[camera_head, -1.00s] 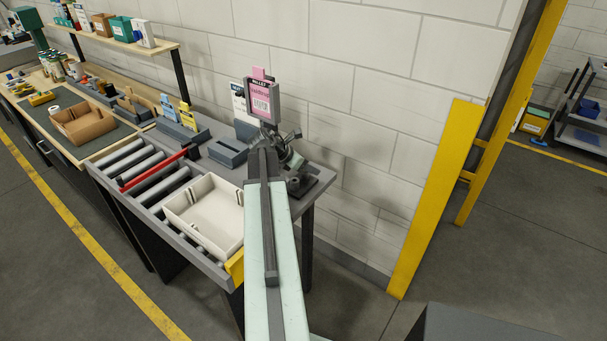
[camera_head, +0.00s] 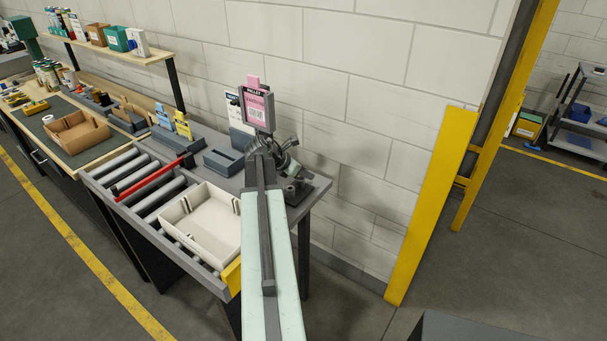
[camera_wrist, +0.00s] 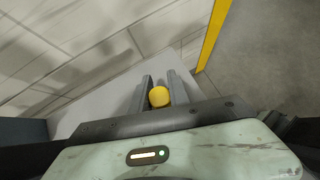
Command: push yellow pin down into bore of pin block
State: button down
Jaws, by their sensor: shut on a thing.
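The yellow pin (camera_wrist: 159,97) shows in the wrist view as a round yellow end between the two grey fingers of my gripper (camera_wrist: 160,80). My gripper is shut on it, over a plain grey surface. In the head view my own arm covers much of the gripper, and the pin does not show there. I cannot make out the pin block or its bore in either view. A dark grey base (camera_head: 300,190) stands at the right end of the bench, partly behind my arm; I cannot tell what it is.
A cream tray (camera_head: 213,252) sits on the roller conveyor (camera_head: 160,205) left of my arm. A pink-faced sign (camera_head: 257,108) stands by the wall behind my gripper. A grey slotted block (camera_head: 222,161) is to the left. A yellow post (camera_head: 437,200) stands right of the bench.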

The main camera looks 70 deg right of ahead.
notch_tip(320, 180, up, 27)
jog(key=p, duration=2.6)
jog(key=shift+p, duration=0.3)
